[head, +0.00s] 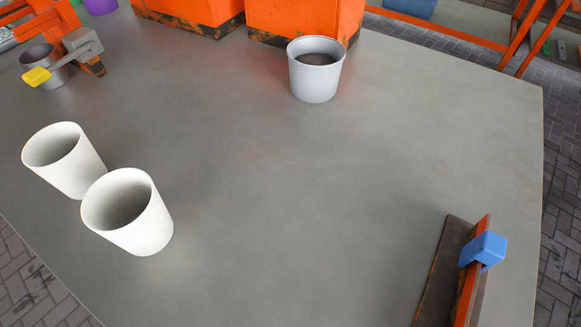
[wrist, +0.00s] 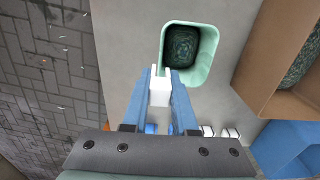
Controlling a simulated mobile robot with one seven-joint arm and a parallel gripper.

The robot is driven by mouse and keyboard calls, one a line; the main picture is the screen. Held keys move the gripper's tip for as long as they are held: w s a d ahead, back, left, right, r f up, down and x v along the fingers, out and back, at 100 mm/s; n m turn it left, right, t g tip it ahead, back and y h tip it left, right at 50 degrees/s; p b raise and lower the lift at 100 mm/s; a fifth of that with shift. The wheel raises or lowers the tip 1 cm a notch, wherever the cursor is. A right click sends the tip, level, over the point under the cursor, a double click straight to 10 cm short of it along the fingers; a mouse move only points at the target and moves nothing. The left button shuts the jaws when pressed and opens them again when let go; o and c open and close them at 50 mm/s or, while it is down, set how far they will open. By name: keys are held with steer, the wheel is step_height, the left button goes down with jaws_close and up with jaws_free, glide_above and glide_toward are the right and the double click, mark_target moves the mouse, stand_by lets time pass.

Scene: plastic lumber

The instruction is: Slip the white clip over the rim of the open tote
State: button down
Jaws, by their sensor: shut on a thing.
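In the wrist view my gripper (wrist: 160,78) has two blue fingers shut on the white clip (wrist: 159,94). The clip points up the picture, with two short prongs at its far end. A pale green open tote (wrist: 211,70) with a dark inside lies just beyond the fingertips. The prongs show at the tote's near left corner, overlapping its rim in the picture. I cannot tell whether they straddle the rim, touch it or hover above it. The gripper, white clip and green tote do not show in the head view.
A brown open box (wrist: 262,95) and a blue container (wrist: 285,140) stand right of the tote. Small white pieces (wrist: 219,132) lie nearby. In the head view, white cups (head: 140,225), a grey cup (head: 316,80) and a blue clip (head: 485,248) on an orange plate surround clear tabletop.

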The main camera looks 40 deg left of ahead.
steer(key=shift+s+r, duration=0.1)
stand_by(0.3)
steer(key=shift+f+b, duration=3.4)
steer(key=shift+f, duration=1.4)
steer(key=shift+f, duration=0.1)
steer(key=c, duration=0.6)
jaws_free()
step_height(320, 180, up, 13)
steer(key=p, duration=0.7)
steer(key=shift+s, duration=0.1)
